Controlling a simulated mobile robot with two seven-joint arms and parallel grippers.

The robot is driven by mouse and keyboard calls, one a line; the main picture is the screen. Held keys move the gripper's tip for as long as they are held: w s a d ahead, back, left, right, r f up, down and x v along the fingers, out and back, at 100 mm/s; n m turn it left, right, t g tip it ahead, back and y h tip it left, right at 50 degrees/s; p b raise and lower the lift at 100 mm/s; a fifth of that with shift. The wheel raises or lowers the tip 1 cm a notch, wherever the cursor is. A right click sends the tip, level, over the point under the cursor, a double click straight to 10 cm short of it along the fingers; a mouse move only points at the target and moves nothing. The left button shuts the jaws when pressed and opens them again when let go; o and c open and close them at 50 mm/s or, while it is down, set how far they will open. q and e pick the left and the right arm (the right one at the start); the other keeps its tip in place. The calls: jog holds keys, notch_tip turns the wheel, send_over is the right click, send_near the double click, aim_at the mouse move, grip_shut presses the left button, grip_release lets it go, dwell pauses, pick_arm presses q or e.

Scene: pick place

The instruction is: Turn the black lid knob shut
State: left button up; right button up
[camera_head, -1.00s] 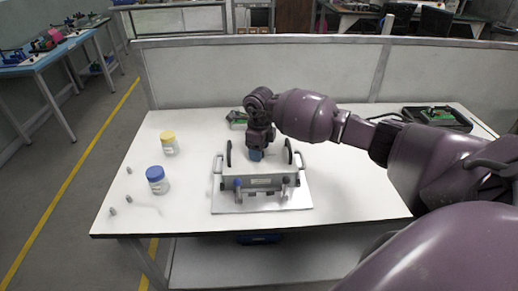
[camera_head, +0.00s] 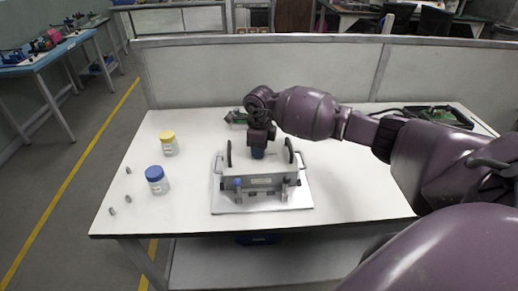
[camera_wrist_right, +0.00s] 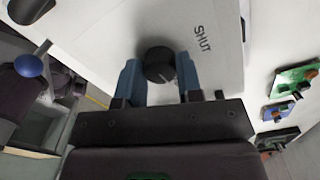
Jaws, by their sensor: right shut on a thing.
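The black lid knob (camera_wrist_right: 159,64) sits on the light grey lid (camera_wrist_right: 110,35) of a metal box, beside the printed word SHUT. A pale pointer line shows on the knob. My right gripper (camera_wrist_right: 160,78) is shut on the knob, with a blue finger on either side of it. In the head view my right gripper (camera_head: 258,152) reaches down onto the top of the box (camera_head: 262,182), and the knob is hidden there. My left gripper does not show.
A yellow-capped jar (camera_head: 168,144) and a blue-capped jar (camera_head: 157,180) stand to the left, near several small grey pieces. A green circuit board (camera_head: 236,117) lies behind. The table's right front is clear.

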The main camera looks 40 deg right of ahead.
jog(key=n+b, duration=0.1)
jog(key=n, duration=0.2)
jog(key=shift+f+b, duration=0.2)
jog(key=shift+b, duration=0.15)
jog(key=n+b, duration=0.1)
jog(key=n, duration=0.2)
jog(key=n+b, duration=0.1)
jog(key=n, duration=0.1)
jog(key=shift+n, duration=0.4)
jog(key=n+b, duration=0.2)
jog(key=n, duration=0.1)
jog(key=shift+n, duration=0.3)
jog(key=shift+n+b, duration=0.4)
jog(key=shift+n, duration=0.8)
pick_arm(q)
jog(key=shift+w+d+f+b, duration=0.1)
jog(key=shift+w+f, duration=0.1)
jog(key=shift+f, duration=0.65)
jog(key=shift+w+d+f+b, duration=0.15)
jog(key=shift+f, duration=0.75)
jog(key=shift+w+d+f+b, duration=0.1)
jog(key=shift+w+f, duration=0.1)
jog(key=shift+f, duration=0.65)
pick_arm(e)
jog(key=shift+r+n, duration=0.15)
jog(key=shift+n, duration=0.95)
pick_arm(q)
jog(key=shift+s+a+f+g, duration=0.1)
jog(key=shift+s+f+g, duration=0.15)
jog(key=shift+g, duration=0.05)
